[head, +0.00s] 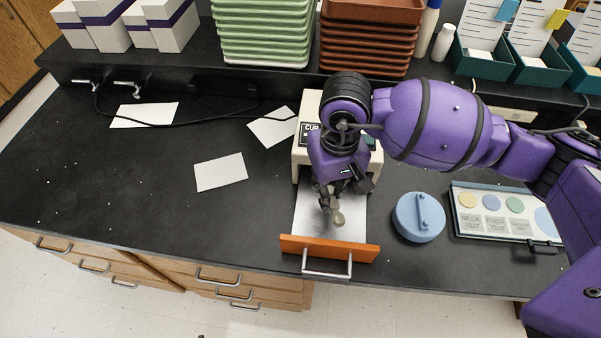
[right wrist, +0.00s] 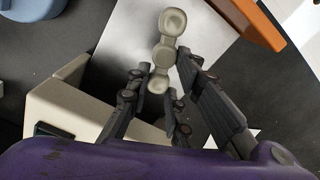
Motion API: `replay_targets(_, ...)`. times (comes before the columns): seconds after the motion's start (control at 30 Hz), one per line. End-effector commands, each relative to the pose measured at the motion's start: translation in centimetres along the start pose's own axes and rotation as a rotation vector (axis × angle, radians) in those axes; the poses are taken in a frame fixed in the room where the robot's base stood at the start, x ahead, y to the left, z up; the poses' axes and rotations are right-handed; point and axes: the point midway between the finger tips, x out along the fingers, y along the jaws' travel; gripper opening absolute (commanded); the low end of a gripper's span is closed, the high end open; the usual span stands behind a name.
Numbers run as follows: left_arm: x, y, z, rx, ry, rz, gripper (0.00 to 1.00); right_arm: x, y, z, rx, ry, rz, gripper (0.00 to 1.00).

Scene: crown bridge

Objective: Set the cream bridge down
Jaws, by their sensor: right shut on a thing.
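The cream bridge (head: 333,212), a short row of rounded cups, is between the fingertips of my right gripper (head: 330,190). In the right wrist view, the bridge (right wrist: 172,22) sticks out past the shut fingers (right wrist: 164,66), which grip its middle. It is over the pale metal tray (head: 309,212), which extends from a cream box-shaped machine (head: 304,135) and has an orange front (head: 330,250) with a metal handle. I cannot tell whether the bridge touches the tray. My left gripper is not in view.
A blue round lidded pot (head: 409,222) and a board with coloured discs (head: 490,205) stand right of the tray. White cards (head: 220,172) lie left. Green trays (head: 262,40) and brown trays (head: 368,45) are stacked behind.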

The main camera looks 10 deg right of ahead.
Motion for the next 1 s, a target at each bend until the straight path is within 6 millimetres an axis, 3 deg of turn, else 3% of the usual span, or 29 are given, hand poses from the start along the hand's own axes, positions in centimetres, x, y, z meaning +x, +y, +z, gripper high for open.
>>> replay_targets(0.33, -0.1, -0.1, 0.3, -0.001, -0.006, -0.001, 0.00, 3.7, 0.1, -0.5, 0.000, -0.003, 0.000, 0.00)
replay_targets(0.73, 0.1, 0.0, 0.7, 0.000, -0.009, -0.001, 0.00, 4.4, 0.1, -0.5, -0.001, -0.002, 0.000, 0.00)
replay_targets(0.77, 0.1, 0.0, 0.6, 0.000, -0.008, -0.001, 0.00, 4.4, 0.1, -0.5, -0.001, -0.003, 0.000, 0.21)
replay_targets(0.8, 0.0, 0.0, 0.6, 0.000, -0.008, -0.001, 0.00, 4.3, 0.1, -0.5, -0.001, -0.002, 0.000, 0.26)
replay_targets(0.9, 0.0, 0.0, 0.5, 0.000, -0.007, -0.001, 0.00, 4.3, 0.1, -0.6, -0.001, -0.001, 0.000, 0.39)
replay_targets(1.0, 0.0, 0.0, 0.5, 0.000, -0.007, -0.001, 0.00, 4.3, 0.1, -0.6, -0.001, -0.001, 0.000, 0.39)
